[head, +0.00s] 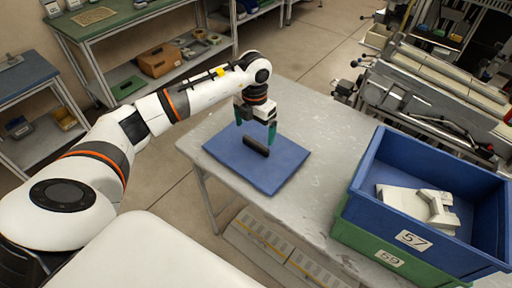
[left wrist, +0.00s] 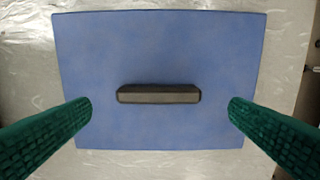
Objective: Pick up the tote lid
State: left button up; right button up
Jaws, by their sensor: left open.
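The tote lid (head: 258,163) is a flat blue rectangle lying on the grey table. A dark bar-shaped handle (head: 256,146) stands at its middle. In the left wrist view the lid (left wrist: 158,45) fills the centre, with the handle (left wrist: 158,94) lying crosswise. My left gripper (head: 255,136) is above the lid near the handle, pointing down. Its green fingers are open and empty, one on each side of the handle in the left wrist view (left wrist: 160,118), apart from it. My right gripper is not in view.
A blue tote (head: 357,188) marked 57 sits on a green tote (head: 345,233) marked 59 at the table's right, with a pale part (head: 412,203) inside. The grey table (head: 320,125) is bare between lid and totes. Machinery (head: 430,100) stands behind.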

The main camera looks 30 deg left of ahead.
aim_at(256, 142)
pick_arm(q)
jog(key=shift+f, duration=0.3)
notch_tip(256, 142, down, 4)
jog(key=shift+w+d+f+p, duration=0.1)
jog(key=shift+f+p, duration=0.05)
jog(key=shift+p, duration=0.75)
jog(key=shift+f, duration=0.45)
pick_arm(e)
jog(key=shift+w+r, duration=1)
pick_arm(q)
jog(key=shift+c, duration=0.3)
jog(key=shift+w+r, duration=0.1)
jog(key=c, duration=0.7)
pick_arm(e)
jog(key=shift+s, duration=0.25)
